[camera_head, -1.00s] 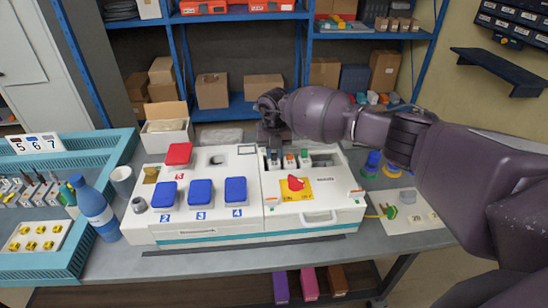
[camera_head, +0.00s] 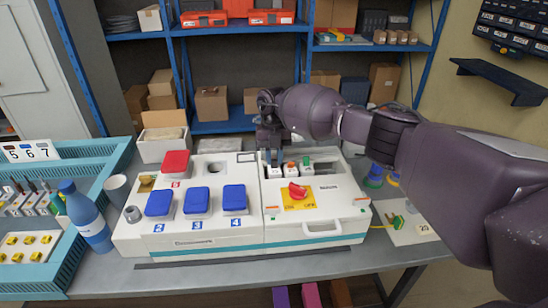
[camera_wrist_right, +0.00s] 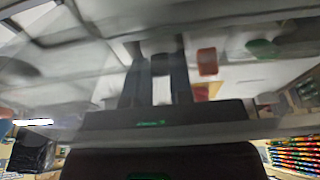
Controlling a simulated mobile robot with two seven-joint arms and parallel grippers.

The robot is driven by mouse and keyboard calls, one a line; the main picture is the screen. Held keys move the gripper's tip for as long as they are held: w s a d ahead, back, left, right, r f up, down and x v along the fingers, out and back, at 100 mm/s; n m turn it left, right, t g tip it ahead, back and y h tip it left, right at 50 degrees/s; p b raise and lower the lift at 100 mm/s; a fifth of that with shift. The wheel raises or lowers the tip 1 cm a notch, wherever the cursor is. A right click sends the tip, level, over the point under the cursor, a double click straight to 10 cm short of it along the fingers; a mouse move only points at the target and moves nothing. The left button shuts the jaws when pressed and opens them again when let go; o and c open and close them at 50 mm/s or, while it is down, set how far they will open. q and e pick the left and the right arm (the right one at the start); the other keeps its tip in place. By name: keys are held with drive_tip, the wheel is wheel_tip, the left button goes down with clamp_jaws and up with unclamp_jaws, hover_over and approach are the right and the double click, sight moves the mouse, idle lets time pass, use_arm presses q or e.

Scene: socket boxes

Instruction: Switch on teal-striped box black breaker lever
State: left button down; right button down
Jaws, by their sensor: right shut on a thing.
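The white box with a teal stripe (camera_head: 300,246) stands on the grey table in the head view. Its right half has a recess with a row of breakers; an orange lever (camera_head: 290,166) and a green lever (camera_head: 306,161) show there. My right gripper (camera_head: 273,159) reaches down from behind onto the leftmost breaker of this row. In the right wrist view, the black lever (camera_wrist_right: 160,65) shows between the two dark fingers of my right gripper (camera_wrist_right: 158,75), which is shut on it. In the head view the fingers mostly hide this lever. My left gripper is not in view.
A red rotary knob (camera_head: 298,190) on a yellow plate sits in front of the breakers. Blue covers (camera_head: 196,200) and a red cover (camera_head: 176,163) are on the left half. A blue bottle (camera_head: 87,216) and teal tray (camera_head: 75,270) stand at left. My right arm spans the right side.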

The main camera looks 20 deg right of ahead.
drive_tip(key=c, duration=1.1)
unclamp_jaws()
drive_tip(key=shift+o, duration=0.5)
drive_tip(key=shift+r, duration=0.1)
drive_tip(key=shift+w+r, duration=0.15)
drive_tip(key=shift+r, duration=0.15)
drive_tip(key=v, duration=1)
drive_tip(key=shift+b, duration=0.35)
